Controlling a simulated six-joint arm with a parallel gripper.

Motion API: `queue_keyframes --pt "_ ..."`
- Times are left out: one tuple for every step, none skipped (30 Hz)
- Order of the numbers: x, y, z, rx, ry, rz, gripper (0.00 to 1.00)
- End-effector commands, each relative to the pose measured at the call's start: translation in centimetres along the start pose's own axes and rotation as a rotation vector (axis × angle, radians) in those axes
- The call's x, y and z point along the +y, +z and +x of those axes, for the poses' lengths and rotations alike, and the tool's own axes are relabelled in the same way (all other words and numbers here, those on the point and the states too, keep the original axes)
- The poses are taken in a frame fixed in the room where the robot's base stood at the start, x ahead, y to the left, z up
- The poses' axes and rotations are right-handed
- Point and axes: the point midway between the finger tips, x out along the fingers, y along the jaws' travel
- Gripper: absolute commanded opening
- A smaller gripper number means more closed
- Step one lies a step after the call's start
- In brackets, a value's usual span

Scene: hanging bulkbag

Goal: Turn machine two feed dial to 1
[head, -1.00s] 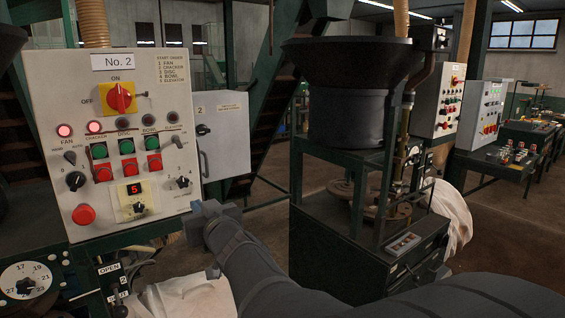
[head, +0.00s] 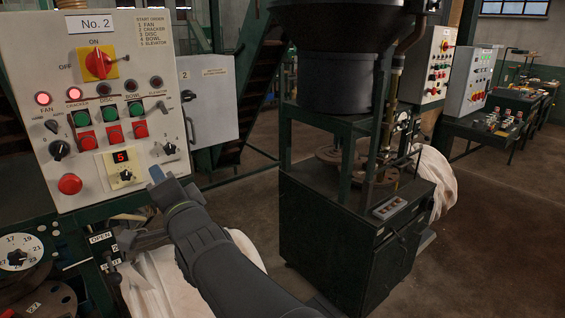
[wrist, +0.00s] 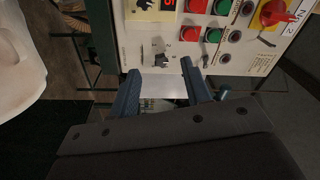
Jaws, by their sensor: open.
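The No. 2 control panel (head: 85,130) is at the left of the head view. Low on its right side is a black numbered dial (head: 170,148). To its left, a yellow plate (head: 122,165) carries a red display reading 5 above a small black knob (head: 126,175). Which one is the feed dial is not legible. My gripper (head: 162,178) is just below and in front of the numbered dial. In the wrist view my gripper (wrist: 160,70) is open, its two blue fingers apart with the numbered dial (wrist: 161,60) between their tips. Contact cannot be told.
A red button (head: 69,184), a black selector knob (head: 59,149) and green and red buttons (head: 112,135) crowd the panel. A pale sack (head: 165,285) hangs below my arm. A dark machine (head: 345,230) stands to the right, with floor between.

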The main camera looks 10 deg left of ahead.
Motion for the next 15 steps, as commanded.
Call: queue_keyframes --pt "-0.4 0.9 -1.0 -0.006 -0.002 0.164 0.44" --pt "-0.5 1.3 -1.6 -0.008 0.001 0.267 0.44" --pt "-0.5 1.9 -2.2 -0.011 0.007 0.402 0.44" --pt "-0.6 2.3 -2.8 -0.013 0.011 0.500 0.44" --pt "-0.5 2.6 -3.2 -0.015 0.016 0.595 0.44" --pt "-0.5 3.1 -3.9 -0.019 0.024 0.712 0.44" --pt "-0.5 3.4 -4.3 -0.020 0.030 0.794 0.44" --pt "-0.4 3.8 -4.6 -0.023 0.037 0.868 0.44" --pt "-0.4 4.1 -5.1 -0.025 0.044 0.956 0.44" --pt "-0.3 4.3 -5.4 -0.026 0.050 1.014 0.44" --pt "-0.3 4.5 -5.6 -0.028 0.056 1.063 0.44" --pt "-0.2 4.8 -5.9 -0.029 0.061 1.118 0.44" --pt "-0.2 4.9 -6.1 -0.029 0.065 1.151 0.44" --pt "-0.1 5.0 -6.2 -0.029 0.068 1.176 0.44" --pt "-0.1 5.1 -6.2 -0.029 0.072 1.200 0.44"
